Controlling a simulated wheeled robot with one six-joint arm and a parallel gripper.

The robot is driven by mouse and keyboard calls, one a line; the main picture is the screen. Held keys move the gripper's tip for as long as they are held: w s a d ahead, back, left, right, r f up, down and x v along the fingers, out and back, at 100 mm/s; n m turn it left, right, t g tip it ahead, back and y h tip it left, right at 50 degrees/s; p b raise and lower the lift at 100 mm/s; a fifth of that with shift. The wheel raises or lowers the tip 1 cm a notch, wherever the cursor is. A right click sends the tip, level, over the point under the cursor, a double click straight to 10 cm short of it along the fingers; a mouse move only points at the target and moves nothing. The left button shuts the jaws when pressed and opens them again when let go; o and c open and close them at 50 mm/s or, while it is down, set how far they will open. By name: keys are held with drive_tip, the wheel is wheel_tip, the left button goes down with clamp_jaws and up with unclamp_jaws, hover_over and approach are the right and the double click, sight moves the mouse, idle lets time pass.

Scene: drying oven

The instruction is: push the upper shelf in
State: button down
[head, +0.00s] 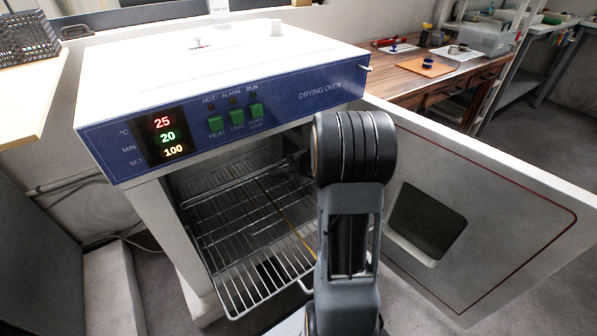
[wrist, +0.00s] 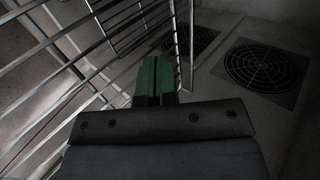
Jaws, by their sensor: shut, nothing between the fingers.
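The upper shelf (head: 228,293) is a wire rack that juts out of the front of the open drying oven (head: 230,95) in the head view. In the wrist view its wires (wrist: 62,60) run across the left and top. My gripper (wrist: 154,75) has green fingertips pressed together with nothing between them. The fingertips are close to the wires; I cannot tell whether they touch. In the head view my arm hides the gripper and part of the shelf's right side.
The oven door (head: 480,215) stands wide open on the right, with a dark window. Round vent grilles (wrist: 263,65) show on an inner oven surface in the wrist view. A wooden bench (head: 425,75) with small items stands behind.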

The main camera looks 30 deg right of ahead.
sight(282, 164)
drive_tip(key=shift+w+f+p, duration=0.25)
drive_tip(key=shift+w, duration=1)
drive_tip(key=shift+w+f+p, duration=0.2)
drive_tip(key=shift+w, duration=1.05)
drive_tip(key=shift+w, duration=0.1)
